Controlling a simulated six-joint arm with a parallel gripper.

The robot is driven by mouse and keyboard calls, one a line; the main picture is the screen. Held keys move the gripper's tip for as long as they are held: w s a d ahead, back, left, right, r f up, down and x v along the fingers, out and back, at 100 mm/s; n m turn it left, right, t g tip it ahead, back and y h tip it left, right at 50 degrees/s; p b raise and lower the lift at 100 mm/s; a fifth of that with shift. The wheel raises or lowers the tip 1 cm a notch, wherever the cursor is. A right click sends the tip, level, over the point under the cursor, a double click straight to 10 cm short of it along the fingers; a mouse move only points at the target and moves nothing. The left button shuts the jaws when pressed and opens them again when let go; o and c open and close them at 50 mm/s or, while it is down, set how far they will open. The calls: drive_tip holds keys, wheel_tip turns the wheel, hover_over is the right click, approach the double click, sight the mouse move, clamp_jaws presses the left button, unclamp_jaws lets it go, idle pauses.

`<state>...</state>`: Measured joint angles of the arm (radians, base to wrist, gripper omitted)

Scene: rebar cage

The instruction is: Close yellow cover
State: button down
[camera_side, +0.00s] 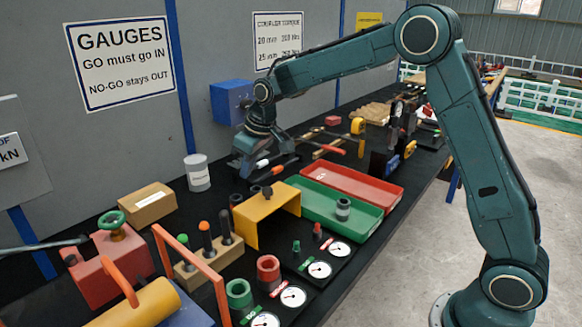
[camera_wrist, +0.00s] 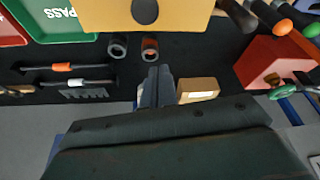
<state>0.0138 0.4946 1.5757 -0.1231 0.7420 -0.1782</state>
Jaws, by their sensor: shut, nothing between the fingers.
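The yellow cover (camera_side: 266,212) stands on the black table like a bridge, with its front side open and a dark round knob on top. Its top and knob also show at the upper edge of the wrist view (camera_wrist: 185,14). My gripper (camera_side: 246,173) is behind the cover in the side view, above the table and apart from it. In the wrist view my fingers (camera_wrist: 155,72) are together with nothing between them, pointing toward the cover. What is under the cover is mostly hidden.
Two dark couplers (camera_wrist: 150,49) lie between my fingers and the cover. A cardboard box (camera_side: 147,203) and a white can (camera_side: 197,172) stand left. Green (camera_side: 336,228) and red (camera_side: 352,184) trays lie right. Dial gauges (camera_side: 319,269) sit in front; tools (camera_wrist: 66,67) lie beside my gripper.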

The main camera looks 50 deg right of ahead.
sight(261, 197)
drive_tip(key=shift+s+d+f, duration=0.2)
drive_tip(key=shift+s+f, duration=0.45)
drive_tip(key=shift+s, duration=0.1)
drive_tip(key=shift+s+d+f, duration=0.2)
drive_tip(key=shift+s+f, duration=0.4)
drive_tip(key=shift+s, duration=0.15)
drive_tip(key=s, duration=1.2)
drive_tip(key=shift+s, duration=0.3)
drive_tip(key=shift+f, duration=0.1)
